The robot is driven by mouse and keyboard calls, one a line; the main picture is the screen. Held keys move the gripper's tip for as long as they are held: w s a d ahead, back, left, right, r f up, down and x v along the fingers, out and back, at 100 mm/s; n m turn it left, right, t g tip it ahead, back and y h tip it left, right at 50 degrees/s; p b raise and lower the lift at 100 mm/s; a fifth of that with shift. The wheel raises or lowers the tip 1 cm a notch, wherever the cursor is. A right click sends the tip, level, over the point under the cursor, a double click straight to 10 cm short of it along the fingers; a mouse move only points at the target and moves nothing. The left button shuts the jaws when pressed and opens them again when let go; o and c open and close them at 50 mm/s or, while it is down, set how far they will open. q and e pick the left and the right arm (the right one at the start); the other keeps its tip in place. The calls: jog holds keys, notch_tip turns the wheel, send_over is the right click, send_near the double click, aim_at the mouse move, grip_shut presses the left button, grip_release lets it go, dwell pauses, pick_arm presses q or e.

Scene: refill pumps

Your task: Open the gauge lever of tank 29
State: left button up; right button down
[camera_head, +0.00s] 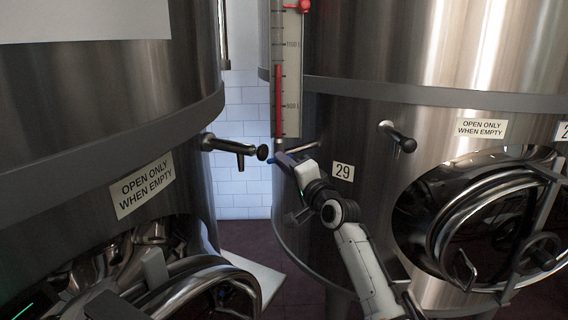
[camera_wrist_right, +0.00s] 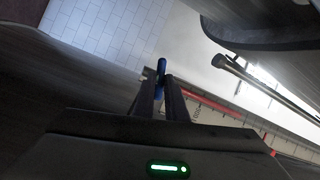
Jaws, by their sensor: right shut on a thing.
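Tank 29 (camera_head: 350,120) is the large steel tank on the right, with a "29" label (camera_head: 343,170). A tall sight gauge (camera_head: 287,75) with a red column stands at its left edge. The blue gauge lever (camera_head: 302,149) shows at the gauge's foot, and its blue end also shows in the right wrist view (camera_wrist_right: 161,68). My right gripper (camera_head: 284,159) is at the lever, its fingers shut on it; they hide part of it. In the wrist view the two fingers (camera_wrist_right: 161,95) lie close together around the blue piece. At the lower left corner is a dark part with a green light, probably my left gripper (camera_head: 25,308); its fingers cannot be made out.
A sampling tap (camera_head: 235,147) juts from the left tank near my right gripper. Another tap (camera_head: 398,137) sticks out of tank 29. A round manway (camera_head: 490,215) with a handwheel is at the right. White tiled wall shows in the gap between tanks.

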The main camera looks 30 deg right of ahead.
jog(key=shift+w+a+r+n+g+h, duration=0.15)
jog(key=shift+n+g+h, duration=0.6)
jog(key=shift+n, duration=1.2)
jog(key=shift+s+a+r+n+g+h, duration=0.1)
jog(key=shift+r+n+g+h, duration=0.15)
jog(key=shift+n+g, duration=1.3)
jog(key=shift+w+a+r+n+g+h, duration=0.15)
jog(key=shift+n+g+h, duration=0.4)
jog(key=shift+n, duration=1.75)
jog(key=shift+s+d, duration=0.1)
jog(key=c, duration=1.8)
grip_release()
jog(key=shift+r, duration=0.1)
